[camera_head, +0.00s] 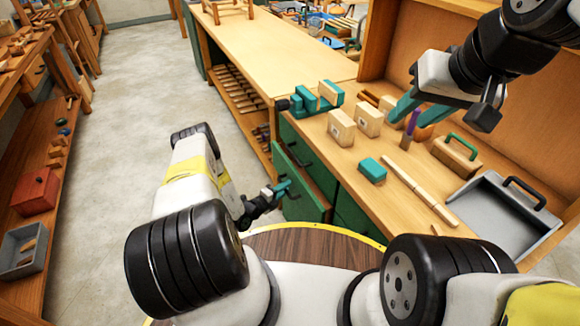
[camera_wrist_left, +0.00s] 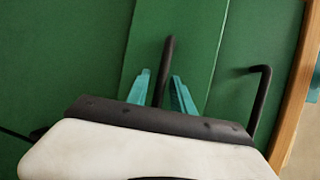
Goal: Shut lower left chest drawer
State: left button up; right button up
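The chest under the worktop has green drawer fronts. In the head view a left drawer front (camera_head: 304,200) stands out from the chest, and a dark handle shows near its upper edge. My left gripper (camera_head: 281,188) is at this front, its teal fingers apart. In the left wrist view the gripper (camera_wrist_left: 162,92) has one finger on each side of a dark bar handle (camera_wrist_left: 168,52), with gaps visible; contact cannot be told. A second dark handle (camera_wrist_left: 262,92) is to the right.
The worktop (camera_head: 405,205) holds a teal vise (camera_head: 318,98), wooden blocks (camera_head: 368,119), a teal block (camera_head: 372,170), a wooden stick and a grey dustpan (camera_head: 505,215). The floor (camera_head: 120,130) at left is clear. Shelves with a red box (camera_head: 35,192) stand far left.

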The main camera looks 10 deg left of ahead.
pick_arm(q)
grip_shut()
dwell(1.2)
